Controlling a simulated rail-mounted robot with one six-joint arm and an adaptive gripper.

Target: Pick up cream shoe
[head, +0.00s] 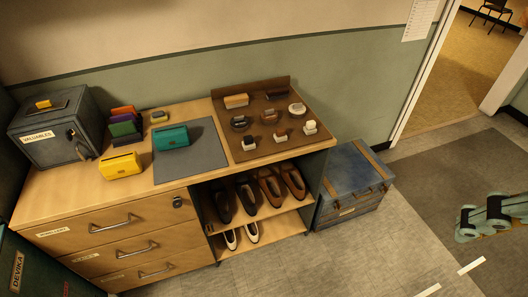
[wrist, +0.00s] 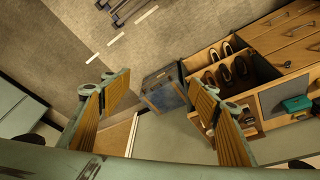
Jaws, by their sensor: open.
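The cream shoe is one of a pair on the lower shelf of the open cubby under the counter. In the head view, one cream shoe (head: 231,239) is at left and the other cream shoe (head: 252,232) stands beside it at right. They lie partly in the shade of the shelf above. Part of my arm shows at the right edge of the head view.
Dark and brown shoes (head: 270,187) fill the upper shelf (head: 292,208) right above the cream pair. A blue trunk (head: 350,185) stands right of the cubby; drawers (head: 125,240) are at left. The counter holds a safe (head: 52,125), purses and a brown display board (head: 255,150). Floor in front is clear.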

